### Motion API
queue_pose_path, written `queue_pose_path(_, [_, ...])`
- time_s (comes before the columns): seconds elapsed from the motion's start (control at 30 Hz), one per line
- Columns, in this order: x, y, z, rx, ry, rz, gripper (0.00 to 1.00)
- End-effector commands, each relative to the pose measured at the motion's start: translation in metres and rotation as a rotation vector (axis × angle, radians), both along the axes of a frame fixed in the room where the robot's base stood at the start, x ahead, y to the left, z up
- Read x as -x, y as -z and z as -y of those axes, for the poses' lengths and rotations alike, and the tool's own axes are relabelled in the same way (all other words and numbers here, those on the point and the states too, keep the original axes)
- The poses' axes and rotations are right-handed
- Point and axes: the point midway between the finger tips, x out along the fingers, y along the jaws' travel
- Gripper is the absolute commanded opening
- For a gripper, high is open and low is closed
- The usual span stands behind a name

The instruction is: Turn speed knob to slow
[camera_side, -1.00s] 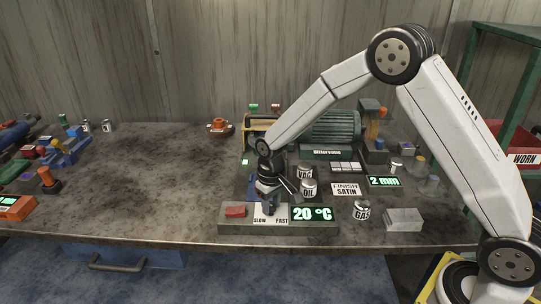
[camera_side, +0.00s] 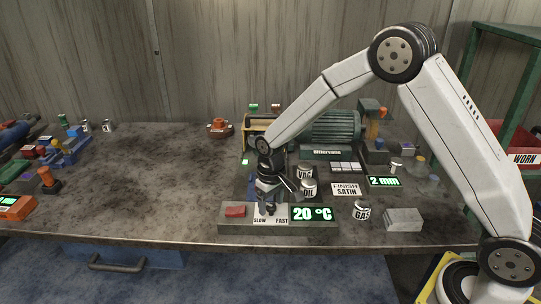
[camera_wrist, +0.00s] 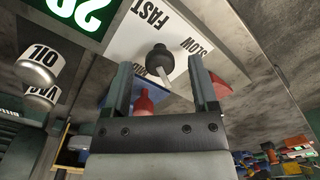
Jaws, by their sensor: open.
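The speed knob (camera_wrist: 159,60) is a small dark knob with a pale stem on a white dial plate (camera_wrist: 127,33) marked SLOW and FAST. In the side view the knob (camera_side: 271,209) stands out from the plate (camera_side: 262,215) between the two words. My gripper (camera_wrist: 158,74) is open and empty, with one finger on each side of the knob in the wrist view. In the side view my gripper (camera_side: 269,200) is just above the knob. I cannot tell which mark the knob points to.
On the same grey panel are a red button (camera_side: 235,211) to the left and a 20 °C display (camera_side: 312,214) to the right.

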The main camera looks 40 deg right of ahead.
Motion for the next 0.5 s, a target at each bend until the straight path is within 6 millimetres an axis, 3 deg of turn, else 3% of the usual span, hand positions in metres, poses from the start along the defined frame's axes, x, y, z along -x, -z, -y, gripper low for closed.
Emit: queue_pose_path(0.5, [0.000, -0.060, 0.000, 0.000, -0.001, 0.003, 0.75])
